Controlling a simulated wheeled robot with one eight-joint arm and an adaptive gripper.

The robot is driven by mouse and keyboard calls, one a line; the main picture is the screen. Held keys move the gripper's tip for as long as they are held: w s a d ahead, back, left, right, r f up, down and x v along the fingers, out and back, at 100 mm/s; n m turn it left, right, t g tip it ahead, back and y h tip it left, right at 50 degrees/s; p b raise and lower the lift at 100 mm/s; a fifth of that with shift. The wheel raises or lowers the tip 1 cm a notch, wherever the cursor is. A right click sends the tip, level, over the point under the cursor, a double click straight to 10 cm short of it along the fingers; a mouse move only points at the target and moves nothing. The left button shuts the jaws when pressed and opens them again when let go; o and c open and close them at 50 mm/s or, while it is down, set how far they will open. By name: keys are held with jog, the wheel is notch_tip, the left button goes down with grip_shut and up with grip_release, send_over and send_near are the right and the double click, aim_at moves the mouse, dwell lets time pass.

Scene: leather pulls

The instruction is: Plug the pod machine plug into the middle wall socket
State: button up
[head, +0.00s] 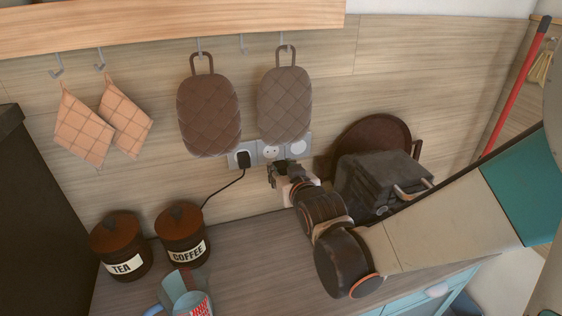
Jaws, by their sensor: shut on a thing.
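A strip of wall sockets is fixed on the wood-look wall under two hanging quilted mitts. The middle wall socket (271,152) is pale and round, with its face free. My gripper (275,172) is just below and in front of it, pointing at the wall. It is shut on a small dark thing that looks like the pod machine plug; it is mostly hidden by the fingers, and I cannot tell whether it touches the socket. The left socket holds a black plug (243,158) with a cord running down behind the coffee canister. The pod machine itself is not visible.
A dark toaster (378,178) stands close right of my wrist, with a round brown tray (372,138) behind it. The coffee canister (181,234) and tea canister (120,247) stand left. The counter (250,255) between is clear.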

aim_at(278, 161)
jog(key=shift+w, duration=0.15)
jog(key=shift+w+a, duration=0.25)
jog(key=shift+w, duration=0.65)
jog(key=shift+w+a, duration=0.3)
jog(key=shift+w, duration=0.55)
jog(key=shift+w+a, duration=0.25)
jog(key=shift+w, duration=0.65)
dwell(0.6)
jog(key=shift+w+a+b, duration=0.15)
jog(key=shift+w+b, duration=0.15)
jog(key=shift+w, duration=0.2)
dwell(0.4)
jog(key=o, duration=1.1)
jog(key=shift+c, duration=0.2)
